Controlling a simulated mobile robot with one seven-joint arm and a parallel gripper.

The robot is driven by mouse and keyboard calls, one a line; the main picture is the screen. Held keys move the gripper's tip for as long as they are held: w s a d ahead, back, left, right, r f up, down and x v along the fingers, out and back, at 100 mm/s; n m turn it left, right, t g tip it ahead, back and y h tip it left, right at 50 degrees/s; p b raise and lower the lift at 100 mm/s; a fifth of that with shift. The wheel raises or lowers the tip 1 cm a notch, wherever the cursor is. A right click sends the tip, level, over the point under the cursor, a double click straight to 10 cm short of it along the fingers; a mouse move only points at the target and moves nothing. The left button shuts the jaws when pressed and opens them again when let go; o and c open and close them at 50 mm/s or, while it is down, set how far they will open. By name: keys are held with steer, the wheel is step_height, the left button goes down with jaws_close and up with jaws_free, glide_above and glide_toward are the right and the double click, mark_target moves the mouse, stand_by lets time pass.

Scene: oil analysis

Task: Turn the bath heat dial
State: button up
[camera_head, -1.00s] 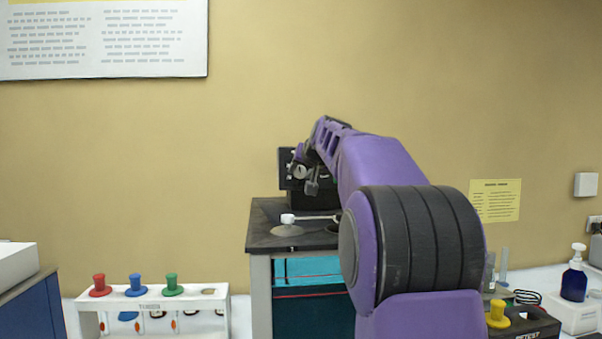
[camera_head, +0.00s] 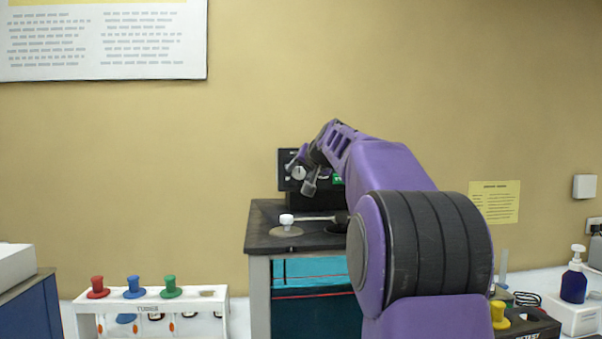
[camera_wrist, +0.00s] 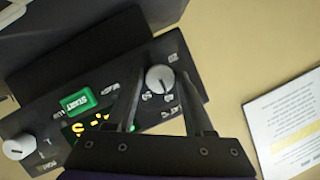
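The black control panel (camera_wrist: 45,105) fills the left and middle of the wrist view. A round grey dial (camera_wrist: 160,78) with a pointer line is on it, and a second pale dial (camera_wrist: 17,148) is at the far left. I cannot read which is the bath heat dial. My gripper (camera_wrist: 160,82) is open, its two dark fingers on either side of the grey dial in the picture; contact cannot be told. In the head view, a pale dial (camera_head: 299,172) shows at the panel's left, beside my gripper (camera_head: 304,171); my arm hides part of the panel.
A green START button (camera_wrist: 78,100) and lit yellow digits (camera_wrist: 90,126) lie between the dials. The bath (camera_head: 258,240) has a dark top with a white-knobbed lid (camera_head: 286,222). A tube rack (camera_head: 155,302) with coloured stoppers stands left; a blue bottle (camera_head: 574,283) stands right.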

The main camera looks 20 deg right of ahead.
steer(key=shift+o, duration=1.2)
steer(key=b+v, duration=0.5)
steer(key=v, duration=1.2)
steer(key=shift+s+r, duration=0.15)
steer(key=shift+a, duration=0.1)
